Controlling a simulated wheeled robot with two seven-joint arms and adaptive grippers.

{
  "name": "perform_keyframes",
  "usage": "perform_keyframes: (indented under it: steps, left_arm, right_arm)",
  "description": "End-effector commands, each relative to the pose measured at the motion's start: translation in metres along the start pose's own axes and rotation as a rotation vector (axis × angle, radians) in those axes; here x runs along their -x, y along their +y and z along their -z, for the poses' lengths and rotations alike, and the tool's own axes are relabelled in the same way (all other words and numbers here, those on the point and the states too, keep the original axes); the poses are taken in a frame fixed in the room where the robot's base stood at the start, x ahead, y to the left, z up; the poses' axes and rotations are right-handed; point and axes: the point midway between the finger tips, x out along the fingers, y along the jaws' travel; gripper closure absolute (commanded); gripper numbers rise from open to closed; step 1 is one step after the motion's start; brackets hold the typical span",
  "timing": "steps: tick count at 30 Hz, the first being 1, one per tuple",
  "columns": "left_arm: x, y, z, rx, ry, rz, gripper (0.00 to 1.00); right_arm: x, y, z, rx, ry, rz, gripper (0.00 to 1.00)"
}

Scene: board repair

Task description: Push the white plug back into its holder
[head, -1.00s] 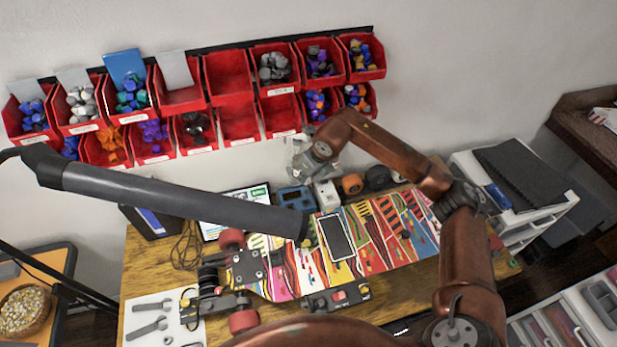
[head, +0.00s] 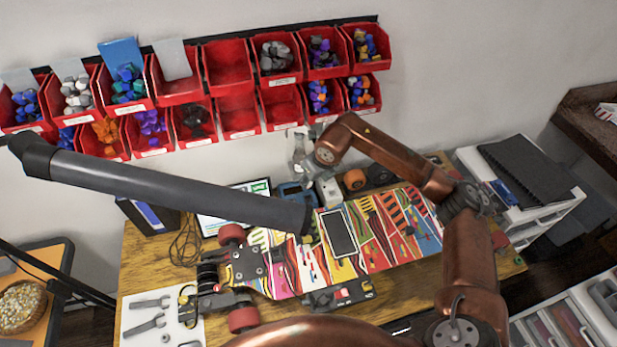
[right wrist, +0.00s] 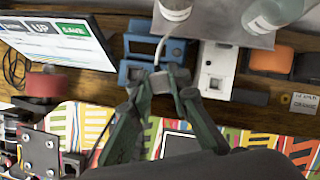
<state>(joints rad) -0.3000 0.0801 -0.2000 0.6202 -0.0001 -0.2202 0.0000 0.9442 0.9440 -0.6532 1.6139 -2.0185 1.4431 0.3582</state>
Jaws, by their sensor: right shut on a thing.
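My right gripper (right wrist: 173,82) shows in the right wrist view, its dark green fingers closed at the tips. It is shut on a small piece at the end of a white cord (right wrist: 160,47), which I take to be the white plug; the jaws hide most of it. The tips are over the front edge of a blue holder-like device (right wrist: 140,46), just left of a white box (right wrist: 217,68). I cannot tell whether the plug touches either one. In the head view the blue device (head: 292,192) and white box (head: 328,190) stand behind the skateboard. My left gripper is not in view.
A thick grey tube (head: 180,187) crosses above the bench. A colourful skateboard (head: 385,245) with a phone (head: 339,232) fills the middle. A tablet (right wrist: 60,50) stands left of the blue device. Bottles (right wrist: 270,15) stand on a ledge behind. Red bins (head: 229,68) line the wall.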

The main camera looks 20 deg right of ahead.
Motion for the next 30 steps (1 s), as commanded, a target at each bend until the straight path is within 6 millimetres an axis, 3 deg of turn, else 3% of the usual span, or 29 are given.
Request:
perform_keyframes:
  steps: [21, 30]
  left_arm:
    - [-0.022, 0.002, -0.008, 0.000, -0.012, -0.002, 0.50]
    - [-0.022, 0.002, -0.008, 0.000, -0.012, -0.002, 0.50]
  right_arm:
    - [-0.039, 0.000, 0.016, 0.000, 0.001, 0.000, 1.00]
    - [-0.039, 0.000, 0.016, 0.000, 0.000, 0.000, 1.00]
